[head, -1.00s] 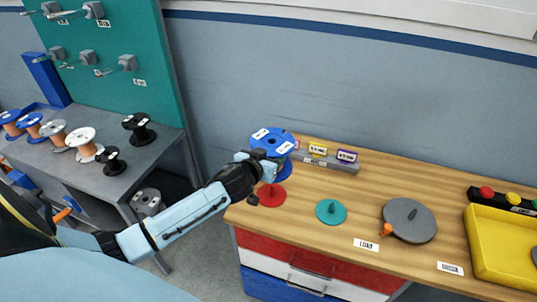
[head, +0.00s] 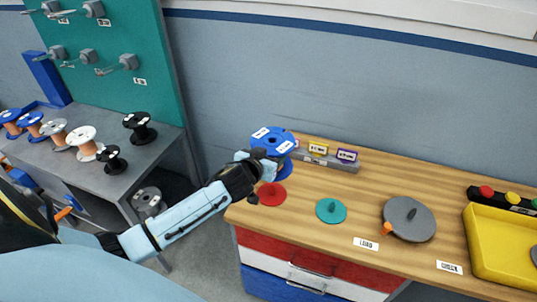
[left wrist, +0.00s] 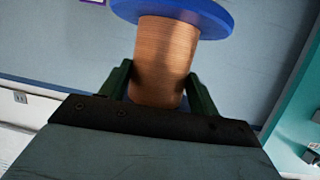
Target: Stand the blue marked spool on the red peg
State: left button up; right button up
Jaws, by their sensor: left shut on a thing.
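The blue spool (head: 272,139) with white labels on its top flange is held upright at the back left corner of the wooden bench. My left gripper (head: 268,160) is shut on it. In the left wrist view the fingers (left wrist: 160,88) close around its copper-coloured wound middle (left wrist: 163,60), below the blue flange (left wrist: 205,14). The red peg's round base (head: 271,194) lies on the bench just in front of and below the spool. Its pin is hidden or too small to make out. The spool's lower flange is partly hidden by the gripper. My right gripper is not in view.
A teal peg base (head: 331,211) and a grey disc (head: 408,219) with an orange knob sit to the right. A yellow tray (head: 503,250) is at far right. Other spools stand on the grey table (head: 92,185).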

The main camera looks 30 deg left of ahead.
pick_arm(q)
jog(key=shift+r, duration=0.15)
jog(key=shift+f, duration=0.25)
jog(key=shift+f+b, duration=0.9)
jog(key=shift+f, duration=0.35)
dwell(0.5)
jog(key=shift+f, duration=0.2)
jog(key=shift+f+b, duration=0.8)
jog(key=shift+f, duration=0.5)
dwell(0.5)
jog(key=shift+f, duration=0.2)
jog(key=shift+f+b, duration=0.85)
jog(key=shift+f, duration=0.45)
